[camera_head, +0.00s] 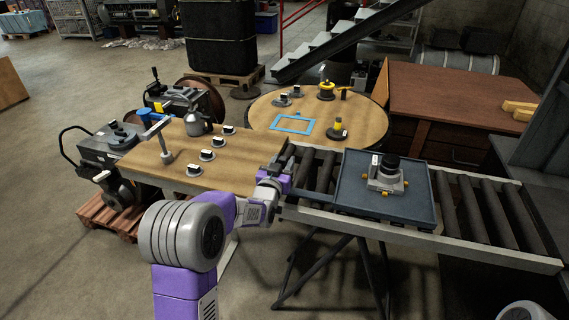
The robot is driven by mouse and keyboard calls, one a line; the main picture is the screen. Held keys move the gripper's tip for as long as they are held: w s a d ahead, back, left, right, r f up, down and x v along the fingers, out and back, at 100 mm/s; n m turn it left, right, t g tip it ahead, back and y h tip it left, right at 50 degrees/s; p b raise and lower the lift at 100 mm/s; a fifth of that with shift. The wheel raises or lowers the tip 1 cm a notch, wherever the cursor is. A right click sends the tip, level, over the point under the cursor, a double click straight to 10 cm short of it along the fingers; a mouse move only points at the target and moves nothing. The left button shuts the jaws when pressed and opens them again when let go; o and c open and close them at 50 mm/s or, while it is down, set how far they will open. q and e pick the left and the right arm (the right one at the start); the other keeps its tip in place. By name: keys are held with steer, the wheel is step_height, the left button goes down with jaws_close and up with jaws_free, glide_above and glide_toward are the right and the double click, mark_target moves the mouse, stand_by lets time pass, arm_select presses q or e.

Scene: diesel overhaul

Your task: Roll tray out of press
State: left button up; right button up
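A dark blue-grey tray (355,198) lies flat on a roller conveyor (492,212). A grey metal part with a black cylindrical top and yellow-orange knobs (386,178) stands on the tray. A dark upright structure (545,150), possibly the press, rises at the right edge; the tray lies to its left, apart from it. My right gripper is out of view.
A wooden table (240,165) with a kettle-like can (197,118) and several small pieces stands left of the conveyor. A round table (265,112) with a blue frame (292,123) stands behind. Rollers are bare on both sides of the tray.

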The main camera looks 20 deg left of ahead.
arm_select(q)
steer(key=shift+o, duration=0.4)
steer(key=shift+d, duration=0.1)
steer(key=s+p, duration=0.1)
steer(key=s, duration=0.6)
steer(key=shift+s+d, duration=0.25)
steer(key=shift+d, duration=0.1)
